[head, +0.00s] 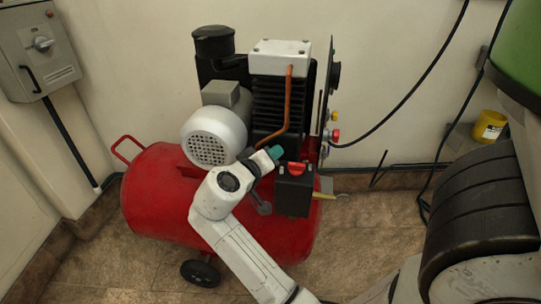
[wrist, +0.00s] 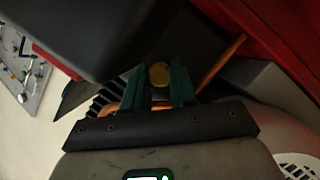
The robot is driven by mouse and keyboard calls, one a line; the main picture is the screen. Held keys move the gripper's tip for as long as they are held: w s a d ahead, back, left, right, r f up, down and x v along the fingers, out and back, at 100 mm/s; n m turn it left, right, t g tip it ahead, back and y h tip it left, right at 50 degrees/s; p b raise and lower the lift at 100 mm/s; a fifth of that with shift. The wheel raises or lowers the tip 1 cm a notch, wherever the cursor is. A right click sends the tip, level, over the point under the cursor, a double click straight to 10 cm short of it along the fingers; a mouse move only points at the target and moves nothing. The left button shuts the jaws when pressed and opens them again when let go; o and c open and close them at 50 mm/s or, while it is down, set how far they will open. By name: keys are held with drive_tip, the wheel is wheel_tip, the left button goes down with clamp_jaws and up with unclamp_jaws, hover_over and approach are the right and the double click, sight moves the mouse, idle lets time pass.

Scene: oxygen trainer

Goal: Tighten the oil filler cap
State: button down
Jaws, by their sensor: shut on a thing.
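In the head view my gripper (head: 274,154) reaches in at the front of the compressor's pump block (head: 278,95), just left of the black switch box with a red knob (head: 295,188). The cap is hidden behind my gripper in the head view. I cannot tell from the still pictures how far the cap is turned.
The red compressor tank (head: 160,190) lies under the pump and the grey motor (head: 214,136). A copper pipe (head: 289,100) runs down close to my gripper. A grey wall box (head: 40,50) hangs at left.

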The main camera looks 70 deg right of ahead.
drive_tip(key=shift+f, duration=0.1)
drive_tip(key=c, duration=0.9)
unclamp_jaws()
drive_tip(key=p+v, duration=0.3)
drive_tip(key=v, duration=0.8)
drive_tip(key=shift+p, duration=0.3)
